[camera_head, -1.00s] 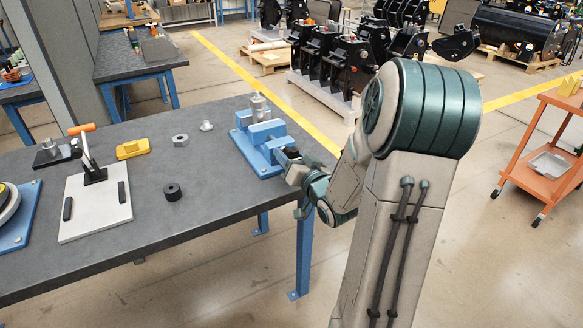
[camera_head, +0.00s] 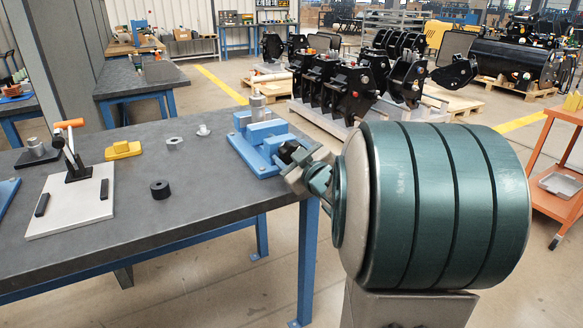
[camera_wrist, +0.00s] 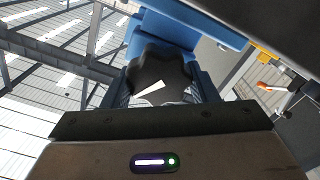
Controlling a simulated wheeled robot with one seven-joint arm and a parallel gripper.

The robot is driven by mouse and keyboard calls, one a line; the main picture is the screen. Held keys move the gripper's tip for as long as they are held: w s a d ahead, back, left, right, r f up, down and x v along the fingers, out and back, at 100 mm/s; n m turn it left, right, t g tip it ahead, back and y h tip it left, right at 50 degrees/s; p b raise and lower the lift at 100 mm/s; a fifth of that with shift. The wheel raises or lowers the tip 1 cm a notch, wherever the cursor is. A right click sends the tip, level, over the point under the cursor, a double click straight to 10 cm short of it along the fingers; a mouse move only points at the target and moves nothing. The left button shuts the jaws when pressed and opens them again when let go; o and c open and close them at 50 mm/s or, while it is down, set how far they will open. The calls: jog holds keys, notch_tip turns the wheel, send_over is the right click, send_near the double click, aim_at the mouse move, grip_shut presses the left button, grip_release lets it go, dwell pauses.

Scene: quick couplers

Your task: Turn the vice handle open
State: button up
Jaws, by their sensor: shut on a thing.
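The blue vice (camera_head: 258,142) sits on the grey workbench near its right end, with a metal cylinder (camera_head: 258,104) standing at its back. The vice handle (camera_wrist: 160,76) is a black lobed knob with a white pointer mark; in the wrist view it fills the space between the fingers, with blue vice body (camera_wrist: 190,25) behind it. My gripper (camera_head: 296,158) reaches in from the right at the front of the vice and is shut on the knob. In the head view the knob is partly hidden by the gripper. In the wrist view the white mark slants up to the right.
On the grey workbench (camera_head: 190,205) are a toggle clamp on a white plate (camera_head: 85,200), a black ring (camera_head: 160,189), a hex nut (camera_head: 174,144) and a yellow block (camera_head: 123,150). An orange cart (camera_head: 560,190) stands at the far right.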

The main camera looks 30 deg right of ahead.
jog(key=n+b, duration=0.3)
jog(key=b, duration=0.1)
jog(key=shift+f+n, duration=0.35)
jog(key=shift+n, duration=0.05)
jog(key=shift+r+n+b, duration=0.15)
jog(key=shift+n+b, duration=1.45)
jog(key=shift+n, duration=0.1)
jog(key=shift+r, duration=0.1)
jog(key=o, duration=1)
